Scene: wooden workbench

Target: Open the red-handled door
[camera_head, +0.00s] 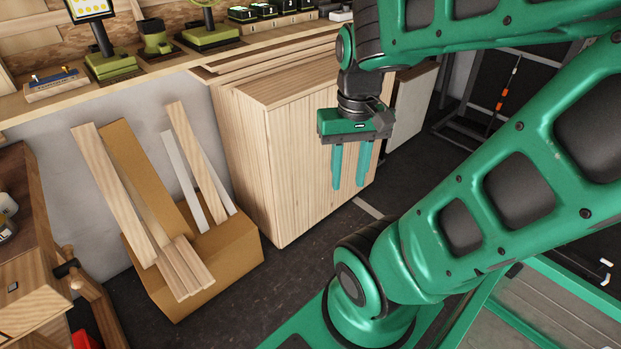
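No red-handled door can be made out in the head view. A pale wooden cabinet (252,150) stands under the workbench, and its front is partly hidden behind my gripper. I see no red handle on the parts of it that show. My gripper (349,184) points down in front of the cabinet. Its two teal fingers are apart with nothing between them. I cannot tell whether they touch the cabinet.
A cardboard box (205,262) with several upright planks stands left of the cabinet. The workbench (120,85) above holds green tools and battery chargers. A wooden bench (30,290) is at the left edge, with a red object (84,340) below. Dark floor lies between.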

